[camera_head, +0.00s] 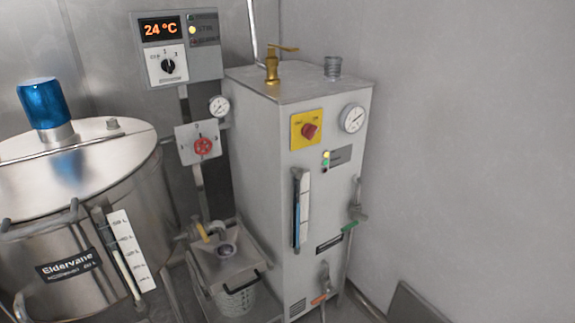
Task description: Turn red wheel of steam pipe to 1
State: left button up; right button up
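The red wheel (203,146) sits on a light grey plate (184,150) fixed to the pipe, between the steel tank and the grey boiler cabinet. Small marks stand around the wheel on the plate. They are too small to read surely, so I cannot tell which mark the wheel points to. A round pressure gauge (218,106) is just above the plate. Neither of my grippers shows in the head view, and nothing touches the wheel.
The steel tank (140,165) with a blue beacon (44,102) stands at left. The boiler cabinet (262,170) carries a red knob on a yellow plate (294,139). A control box (208,62) reads 24 °C above. A lidded basket (240,300) stands below the wheel. Bare wall is at right.

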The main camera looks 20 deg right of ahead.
aim_at(202, 146)
jog(key=z, duration=1.45)
jog(key=i, duration=0.9)
jog(key=u, duration=0.35)
